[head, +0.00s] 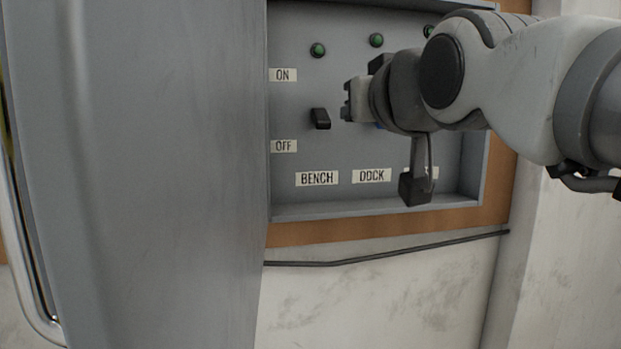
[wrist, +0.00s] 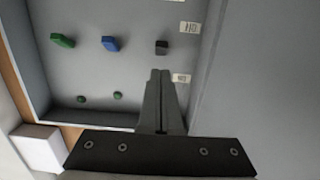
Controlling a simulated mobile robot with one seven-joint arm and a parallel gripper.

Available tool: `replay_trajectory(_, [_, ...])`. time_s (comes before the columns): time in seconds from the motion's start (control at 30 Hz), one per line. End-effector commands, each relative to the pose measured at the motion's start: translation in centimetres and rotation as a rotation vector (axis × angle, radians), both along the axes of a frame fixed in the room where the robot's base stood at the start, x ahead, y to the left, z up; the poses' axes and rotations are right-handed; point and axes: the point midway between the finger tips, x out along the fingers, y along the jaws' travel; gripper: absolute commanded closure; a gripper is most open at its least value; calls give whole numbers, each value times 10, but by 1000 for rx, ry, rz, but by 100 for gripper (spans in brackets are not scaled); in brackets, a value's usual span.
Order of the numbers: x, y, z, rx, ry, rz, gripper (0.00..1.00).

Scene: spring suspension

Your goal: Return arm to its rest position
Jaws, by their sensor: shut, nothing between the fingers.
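My arm reaches in from the right in the head view. My gripper (head: 347,101) is shut and empty, in front of a grey switch panel (head: 292,40). Its closed fingertips also show in the wrist view (wrist: 160,74). In the head view the black switch (head: 320,118), above the BENCH label (head: 317,179), is just left of the fingertips. In the wrist view this switch (wrist: 162,47) appears beyond the fingertips, with a visible gap in the picture. A blue switch (wrist: 110,44) and a green switch (wrist: 62,41) also show there. My arm hides much of the panel's right side.
A large grey door-like panel (head: 160,180) fills the left of the head view, close beside the switches. The panel's raised rim (head: 370,208) surrounds the recess. Green lamps (head: 317,50) line its top. A dark cable (head: 385,256) runs along the wall below.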

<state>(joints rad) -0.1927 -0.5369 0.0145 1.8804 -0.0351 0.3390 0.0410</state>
Motion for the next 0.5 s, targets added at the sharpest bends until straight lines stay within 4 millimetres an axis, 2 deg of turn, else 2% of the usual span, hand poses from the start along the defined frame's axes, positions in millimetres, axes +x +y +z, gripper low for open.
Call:
replay_trajectory(0.07, [-3,-8,-28,-13,67,-18,100])
replay_trajectory(0.13, [-10,-18,-66,-30,162,-40,100])
replay_trajectory(0.23, [-29,-36,-135,-55,338,-78,100])
replay_trajectory(0.3, [-48,-47,-184,-70,466,-102,100])
replay_trajectory(0.37, [-67,-57,-222,-78,571,-122,100])
replay_trajectory(0.4, [-80,-62,-246,-84,640,-134,100])
replay_trajectory(0.5, [-117,-73,-302,-90,804,-160,100])
